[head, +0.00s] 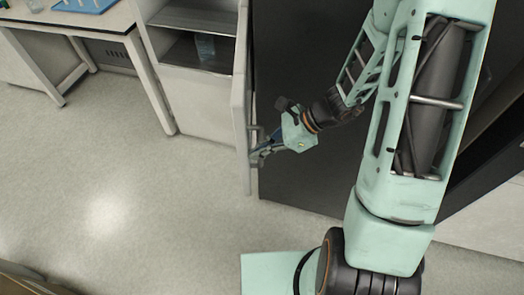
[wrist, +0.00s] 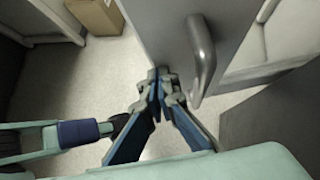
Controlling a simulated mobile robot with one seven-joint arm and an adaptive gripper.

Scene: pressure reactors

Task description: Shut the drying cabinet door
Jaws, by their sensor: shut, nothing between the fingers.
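The drying cabinet (head: 198,100) stands at the top centre of the head view, its shelves exposed. Its door (head: 240,85) is open and seen nearly edge-on, swung out toward me. In the wrist view the grey door panel (wrist: 165,30) fills the top middle, with a metal bar handle (wrist: 203,60) on its near face. My gripper (head: 260,156) is at the right side of the door, low near its free end. In the wrist view my gripper's fingertips (wrist: 162,82) are together and empty, left of the handle, at the panel's lower edge. Whether they touch the panel is unclear.
A clear container (head: 205,46) stands on a cabinet shelf. A white table (head: 75,22) is at the top left. A large dark panel (head: 310,70) stands right of the door. A cardboard box (wrist: 95,15) shows in the wrist view. The floor left of the door is clear.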

